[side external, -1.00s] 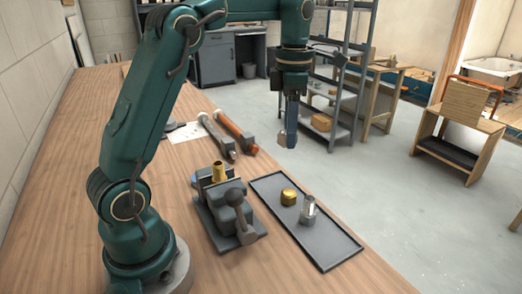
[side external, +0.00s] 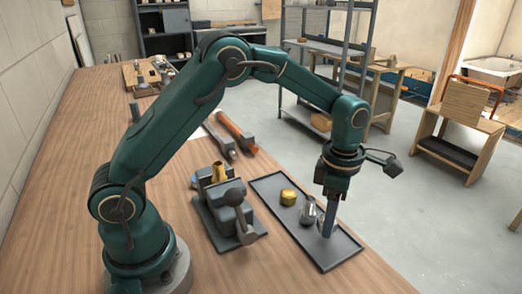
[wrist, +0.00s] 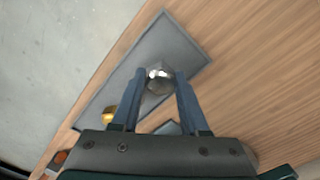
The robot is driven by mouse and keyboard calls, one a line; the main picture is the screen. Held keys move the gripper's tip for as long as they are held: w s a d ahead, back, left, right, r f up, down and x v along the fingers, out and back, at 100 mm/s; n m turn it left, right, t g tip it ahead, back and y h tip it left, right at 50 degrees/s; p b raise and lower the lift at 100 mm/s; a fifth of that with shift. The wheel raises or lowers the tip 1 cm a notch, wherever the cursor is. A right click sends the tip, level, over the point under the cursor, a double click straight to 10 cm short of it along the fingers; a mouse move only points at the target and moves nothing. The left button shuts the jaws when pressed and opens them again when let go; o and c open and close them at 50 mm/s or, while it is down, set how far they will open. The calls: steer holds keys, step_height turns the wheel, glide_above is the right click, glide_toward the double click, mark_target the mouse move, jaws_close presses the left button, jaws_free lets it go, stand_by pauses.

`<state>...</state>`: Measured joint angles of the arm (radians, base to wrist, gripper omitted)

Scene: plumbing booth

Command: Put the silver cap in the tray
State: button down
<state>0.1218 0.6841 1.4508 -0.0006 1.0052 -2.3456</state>
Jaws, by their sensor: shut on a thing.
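My gripper (side external: 327,228) points down over the near right part of the dark tray (side external: 335,262). It is shut on the silver cap (wrist: 158,78), which shows between the fingertips (wrist: 160,76) in the wrist view. In the side view the cap (side external: 320,229) is partly hidden by the fingers. It is low over the tray floor; I cannot tell whether it touches.
A silver fitting (side external: 307,211) stands in the tray just left of my gripper, and a brass nut (side external: 288,197) is farther back in it. A vise (side external: 230,214) with a brass piece (side external: 218,172) stands left of the tray. Wrenches (side external: 237,134) lie behind on the bench.

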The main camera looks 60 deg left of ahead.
steer(key=shift+f, duration=1.45)
steer(key=shift+f, duration=0.1)
steer(key=shift+c, duration=2.1)
jaws_free()
step_height(320, 180, up, 12)
steer(key=shift+r, duration=0.15)
